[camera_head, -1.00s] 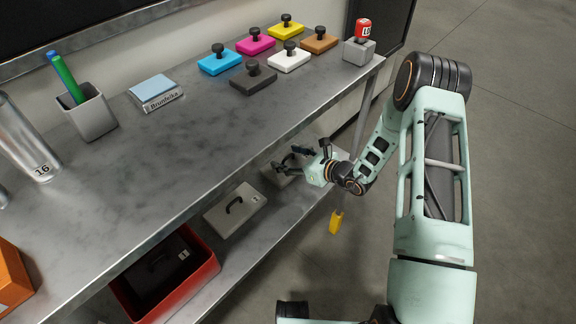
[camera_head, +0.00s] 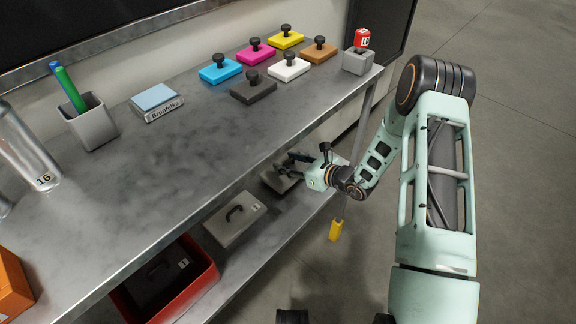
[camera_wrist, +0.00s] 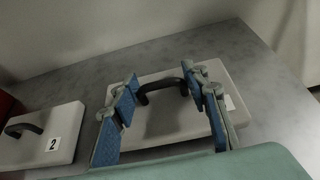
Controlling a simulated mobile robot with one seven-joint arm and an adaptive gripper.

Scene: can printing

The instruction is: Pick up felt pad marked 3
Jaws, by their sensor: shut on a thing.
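A pale grey pad (camera_wrist: 165,118) with a black arched handle (camera_wrist: 162,86) lies on the lower shelf in the wrist view. Its white label (camera_wrist: 229,102) is mostly hidden behind a finger, so I cannot read its number. My gripper (camera_wrist: 162,93) is shut on the handle, with a blue-padded finger at each end of it. In the head view my gripper (camera_head: 290,160) is over the same pad (camera_head: 276,182), partly under the tabletop. The pad appears flat on the shelf; I see no clear gap beneath it.
A pad marked 2 (camera_wrist: 40,135) lies to the left, and also shows in the head view (camera_head: 234,217). A red bin (camera_head: 207,286) holding a dark pad stands farther left. The tabletop edge (camera_head: 215,190) overhangs beside my gripper. Coloured stamp pads stand above.

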